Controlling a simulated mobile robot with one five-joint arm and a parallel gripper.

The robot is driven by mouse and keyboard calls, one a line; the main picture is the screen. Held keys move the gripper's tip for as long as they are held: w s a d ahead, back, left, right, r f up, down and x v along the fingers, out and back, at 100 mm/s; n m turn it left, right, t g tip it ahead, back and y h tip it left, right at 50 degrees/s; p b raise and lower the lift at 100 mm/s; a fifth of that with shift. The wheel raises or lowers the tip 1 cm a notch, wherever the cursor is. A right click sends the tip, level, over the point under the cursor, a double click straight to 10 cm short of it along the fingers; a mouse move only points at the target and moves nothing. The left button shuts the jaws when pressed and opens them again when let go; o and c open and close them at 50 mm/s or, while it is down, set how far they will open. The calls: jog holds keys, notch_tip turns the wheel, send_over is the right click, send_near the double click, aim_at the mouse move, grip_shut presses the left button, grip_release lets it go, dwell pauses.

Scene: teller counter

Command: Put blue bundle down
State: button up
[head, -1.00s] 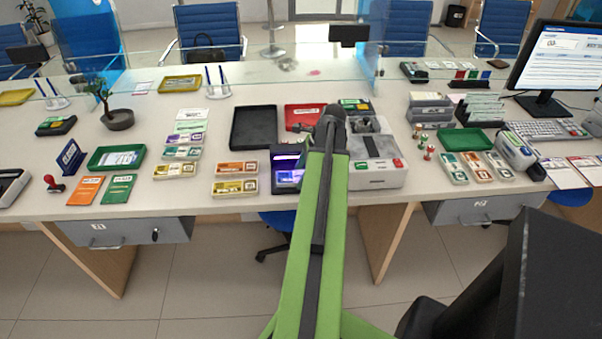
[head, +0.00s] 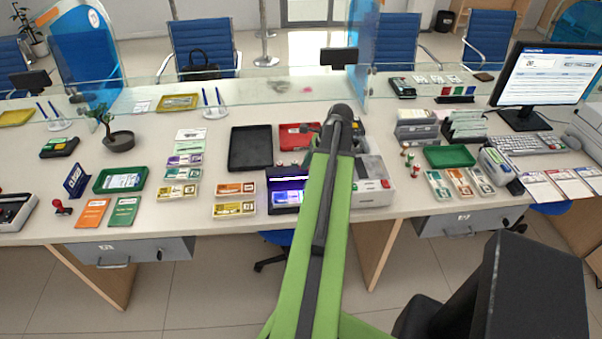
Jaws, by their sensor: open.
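My gripper (head: 343,112) is at the far end of my green arm, above the counter between the red tray (head: 293,138) and the grey machine (head: 373,190). Its jaws are open, but the fingertips are mostly hidden by my own arm. I cannot make out a clearly blue bundle. A dark box (head: 285,206) with a bright violet glow stands left of my arm, and what lies inside is hard to tell. Banded bundles in orange (head: 235,189), yellow (head: 234,209) and purple (head: 185,160) lie on the counter to the left.
An empty black tray (head: 250,148) lies left of the red one. A green tray (head: 449,157), more bundles (head: 461,184) and a monitor (head: 548,75) stand at the right. A glass screen (head: 240,95) edges the back. Some bare counter (head: 215,150) shows left of the black tray.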

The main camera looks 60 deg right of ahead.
jog(key=shift+s+d+r, duration=0.15)
jog(key=shift+s+r, duration=0.1)
jog(key=shift+r, duration=0.35)
jog(key=shift+w, duration=0.1)
jog(key=w+a+f+n+g, duration=0.1)
jog(key=w+a+n+g, duration=0.2)
jog(key=w+a+n, duration=1.4)
jog(key=w+a+n+h, duration=0.1)
jog(key=a+n, duration=0.3)
jog(key=a, duration=0.7)
jog(key=w+a+n, duration=0.4)
jog(key=a, duration=0.8)
jog(key=w+a+n+h, duration=0.1)
jog(key=w+a+n, duration=0.2)
jog(key=a, duration=0.9)
jog(key=shift+w+a+f+n+g+h, duration=0.2)
jog(key=shift+f+n+g+h, duration=0.1)
jog(key=shift+f+n, duration=0.1)
